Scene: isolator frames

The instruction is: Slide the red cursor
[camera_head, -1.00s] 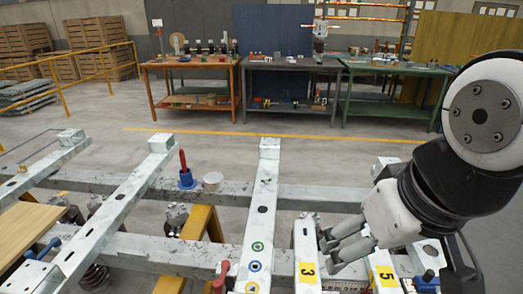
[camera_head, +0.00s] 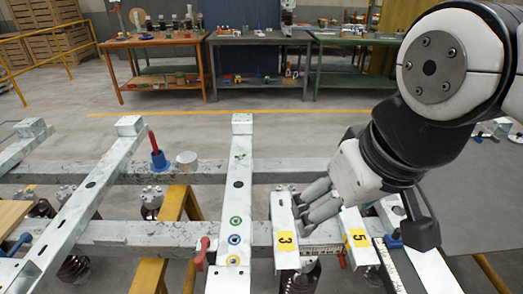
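My gripper (camera_head: 305,212) is at the centre right, its pale grey fingers pointing left and down over the beam marked 3 (camera_head: 286,262). The fingers lie close together, so their opening is unclear, and I see nothing held. I cannot tell for sure which part is the red cursor. A small red part (camera_head: 342,259) shows low between the beams marked 3 and 5 (camera_head: 358,246), near a pale graduated strip (camera_head: 322,248). A red lever-like piece (camera_head: 202,253) stands left of the beam with coloured circles (camera_head: 236,200), apart from my gripper.
A red-handled tool (camera_head: 154,142) stands in a blue holder (camera_head: 160,162) beside a white cylinder (camera_head: 187,160). A ruler-like strip (camera_head: 389,266) lies at the lower right. Long beams cross with open gaps. Workbenches (camera_head: 262,42) stand behind; open floor lies between.

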